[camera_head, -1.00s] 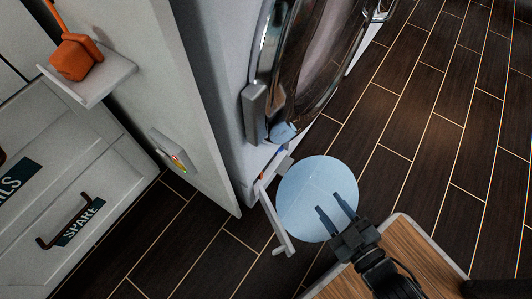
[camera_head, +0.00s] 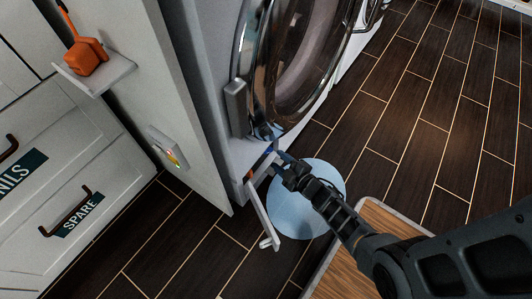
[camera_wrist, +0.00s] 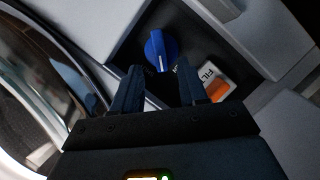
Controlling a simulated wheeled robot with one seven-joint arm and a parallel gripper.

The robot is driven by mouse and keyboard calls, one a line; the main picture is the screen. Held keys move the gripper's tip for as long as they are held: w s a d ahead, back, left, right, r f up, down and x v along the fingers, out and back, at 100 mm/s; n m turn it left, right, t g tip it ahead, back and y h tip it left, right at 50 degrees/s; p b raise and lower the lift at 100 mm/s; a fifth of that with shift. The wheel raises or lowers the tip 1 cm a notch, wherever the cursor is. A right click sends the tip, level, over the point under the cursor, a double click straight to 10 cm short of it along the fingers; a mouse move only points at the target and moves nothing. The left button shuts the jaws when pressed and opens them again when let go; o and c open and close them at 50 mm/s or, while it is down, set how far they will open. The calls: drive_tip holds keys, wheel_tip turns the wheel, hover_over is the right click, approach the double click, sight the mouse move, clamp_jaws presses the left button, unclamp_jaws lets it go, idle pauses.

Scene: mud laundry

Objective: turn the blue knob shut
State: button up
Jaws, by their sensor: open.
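The blue knob (camera_wrist: 160,50) sits in a dark recess low on the front of the washing machine. It has a pale mark on its grip, and the wrist view shows it just beyond my fingertips. In the head view only a bit of blue (camera_head: 271,148) shows at the recess, beside my fingers. My gripper (camera_wrist: 158,80) is open, with one finger on either side below the knob and nothing between them. In the head view my gripper (camera_head: 281,159) reaches to the recess opening. I cannot tell whether it touches the knob.
An orange and white label (camera_wrist: 216,84) lies beside the knob. The small flap door (camera_head: 262,215) hangs open. The round machine door (camera_head: 290,65) is above. A light blue disc (camera_head: 300,212) lies on the dark floor, near a wooden top (camera_head: 350,262). A white panel (camera_head: 180,100) stands left.

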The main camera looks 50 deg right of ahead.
sight(269, 152)
drive_tip(key=b+x, duration=0.2)
drive_tip(key=x, duration=0.3)
drive_tip(key=shift+d+f+b, duration=0.1)
drive_tip(key=shift+f+b, duration=0.1)
drive_tip(key=shift+b, duration=0.1)
drive_tip(key=shift+w+d, duration=0.2)
drive_tip(key=shift+w, duration=0.55)
clamp_jaws()
